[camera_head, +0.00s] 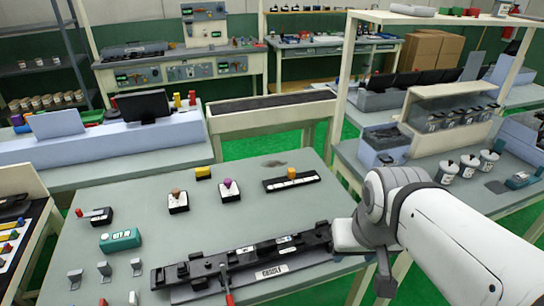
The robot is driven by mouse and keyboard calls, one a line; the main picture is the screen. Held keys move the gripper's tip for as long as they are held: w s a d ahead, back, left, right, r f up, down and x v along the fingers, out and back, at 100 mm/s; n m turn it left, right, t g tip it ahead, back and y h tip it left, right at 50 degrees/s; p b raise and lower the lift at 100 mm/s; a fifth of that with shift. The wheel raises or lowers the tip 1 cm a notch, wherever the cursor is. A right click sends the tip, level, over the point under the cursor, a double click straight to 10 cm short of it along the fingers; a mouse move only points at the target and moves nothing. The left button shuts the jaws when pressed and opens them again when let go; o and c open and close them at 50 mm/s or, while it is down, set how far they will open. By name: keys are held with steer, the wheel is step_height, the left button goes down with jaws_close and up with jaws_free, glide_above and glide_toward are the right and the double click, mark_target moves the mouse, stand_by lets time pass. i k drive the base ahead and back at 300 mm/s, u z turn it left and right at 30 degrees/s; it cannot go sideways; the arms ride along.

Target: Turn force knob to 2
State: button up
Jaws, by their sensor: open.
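Several small devices with coloured tops stand on the grey-green bench (150,240). One has a purple knob (228,184), one a brown knob (176,193), and a black strip carries an orange knob (291,173). I cannot read their labels, so I cannot tell which is the force knob or its setting. My white arm comes in from the right. A dark part below its wrist looks like my gripper (384,275), at the bench's right end and apart from these knobs. Its fingertips are hard to make out, and nothing is visibly held.
A long black fixture (250,262) with a red handle lies along the bench front. A teal device (120,240), a red-handled box (96,215), a yellow block (203,172) and grey clips (104,270) are on the left. The right-hand bench holds cups (446,172).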

mark_target(227, 182)
steer(key=z, duration=0.1)
steer(key=k, duration=0.5)
steer(key=u, duration=0.75)
steer(key=i, duration=1.15)
steer(key=z, duration=0.05)
